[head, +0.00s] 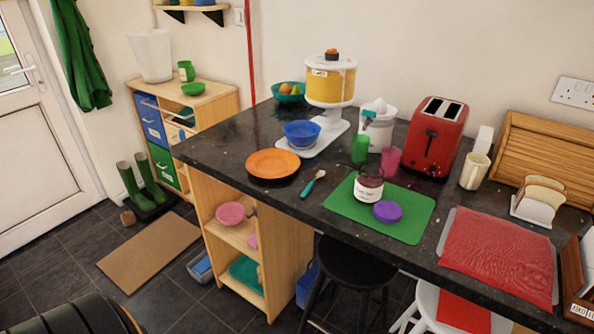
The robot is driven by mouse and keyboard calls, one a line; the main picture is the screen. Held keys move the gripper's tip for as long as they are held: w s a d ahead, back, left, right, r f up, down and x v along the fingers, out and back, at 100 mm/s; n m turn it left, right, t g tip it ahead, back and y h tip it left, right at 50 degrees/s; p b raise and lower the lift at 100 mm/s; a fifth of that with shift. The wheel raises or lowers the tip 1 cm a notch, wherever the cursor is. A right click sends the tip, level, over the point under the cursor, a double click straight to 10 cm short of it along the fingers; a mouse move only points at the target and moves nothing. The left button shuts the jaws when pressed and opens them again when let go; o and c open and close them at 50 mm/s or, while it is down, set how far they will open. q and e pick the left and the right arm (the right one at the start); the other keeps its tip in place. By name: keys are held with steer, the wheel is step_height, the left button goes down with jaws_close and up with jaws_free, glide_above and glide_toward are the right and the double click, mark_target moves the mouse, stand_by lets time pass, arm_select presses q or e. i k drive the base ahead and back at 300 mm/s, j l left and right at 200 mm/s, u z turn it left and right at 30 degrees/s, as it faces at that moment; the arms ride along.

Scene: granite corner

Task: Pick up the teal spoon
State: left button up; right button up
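The teal spoon (312,184) lies flat on the dark granite counter (240,215), close to its front edge. It lies at a slant between the orange plate (273,164) on its left and the green mat (402,227) on its right, apart from both. It is fully in sight, with nothing on top of it. Neither of my grippers shows in the head view.
On the mat stand a jar (369,187) and its purple lid (387,211). Behind the spoon are a green cup (360,149), a pink cup (390,160) and a blue bowl (301,133) on a white appliance. A black stool (349,263) stands below the counter.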

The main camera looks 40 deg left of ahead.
mark_target(319, 174)
steer(key=u, duration=1.05)
